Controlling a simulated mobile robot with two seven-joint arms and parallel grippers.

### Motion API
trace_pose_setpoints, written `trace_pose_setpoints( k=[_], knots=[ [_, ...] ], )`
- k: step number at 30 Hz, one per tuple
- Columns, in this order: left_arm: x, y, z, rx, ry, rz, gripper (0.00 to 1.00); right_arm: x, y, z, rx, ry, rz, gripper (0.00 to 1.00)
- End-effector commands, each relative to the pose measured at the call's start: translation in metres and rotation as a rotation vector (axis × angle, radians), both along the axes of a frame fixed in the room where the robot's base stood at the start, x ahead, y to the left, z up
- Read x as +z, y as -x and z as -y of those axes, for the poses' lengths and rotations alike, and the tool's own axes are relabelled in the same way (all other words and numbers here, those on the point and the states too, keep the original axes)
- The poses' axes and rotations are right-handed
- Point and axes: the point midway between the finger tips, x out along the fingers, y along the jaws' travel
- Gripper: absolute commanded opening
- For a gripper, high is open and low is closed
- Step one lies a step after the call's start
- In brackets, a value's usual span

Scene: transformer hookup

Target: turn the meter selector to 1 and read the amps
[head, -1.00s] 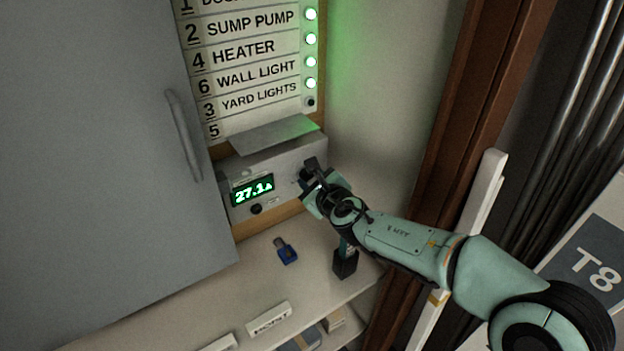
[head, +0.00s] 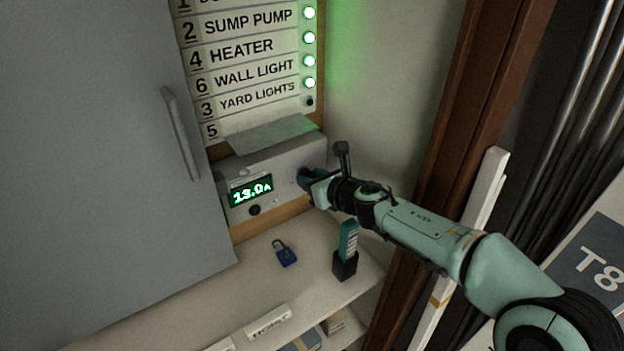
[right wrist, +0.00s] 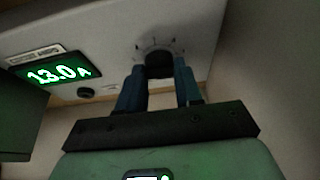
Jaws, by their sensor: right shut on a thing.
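The meter (head: 268,172) is a grey box on the wall below the label list. Its green display (head: 251,190) reads 13.0 A, and the display also shows 13.0 A in the right wrist view (right wrist: 55,72). The dark selector knob (right wrist: 158,64) is on the meter's face at the right, with tick marks around it; the setting it points to is too small to tell. My right gripper (head: 305,178) is at the knob, and its two blue fingers (right wrist: 160,88) are shut on it from both sides. My left gripper is not in view.
A label list (head: 248,75) with green lamps hangs above the meter. A grey cabinet door (head: 100,130) stands at the left. A blue padlock (head: 286,256) and a black holder (head: 345,266) with a teal item sit on the shelf (head: 235,292) below. A brown post stands right.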

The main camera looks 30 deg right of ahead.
Motion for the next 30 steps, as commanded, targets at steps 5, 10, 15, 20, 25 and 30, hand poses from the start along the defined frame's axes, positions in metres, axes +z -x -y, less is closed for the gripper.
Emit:
trace_pose_setpoints(
  k=[5,10,15,20,25,30],
  knots=[
    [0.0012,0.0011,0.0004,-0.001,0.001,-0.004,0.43,0.0006,-0.0003,0.0013,0.0,-0.091,-0.012,0.04],
    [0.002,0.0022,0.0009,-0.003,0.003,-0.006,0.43,0.0002,-0.0003,0.0018,-0.001,-0.147,-0.02,0.04],
    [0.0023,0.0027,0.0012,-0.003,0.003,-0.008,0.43,-0.0002,-0.0003,0.002,0.0,-0.171,-0.024,0.04],
    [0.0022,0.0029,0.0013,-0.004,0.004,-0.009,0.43,-0.0003,-0.0002,0.0019,0.0,-0.177,-0.025,0.04],
    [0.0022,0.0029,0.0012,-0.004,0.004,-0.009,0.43,-0.0004,-0.0002,0.0019,-0.001,-0.175,-0.026,0.04],
    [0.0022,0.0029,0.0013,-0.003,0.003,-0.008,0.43,-0.0004,-0.0002,0.0018,0.0,-0.174,-0.025,0.6]
  ],
)
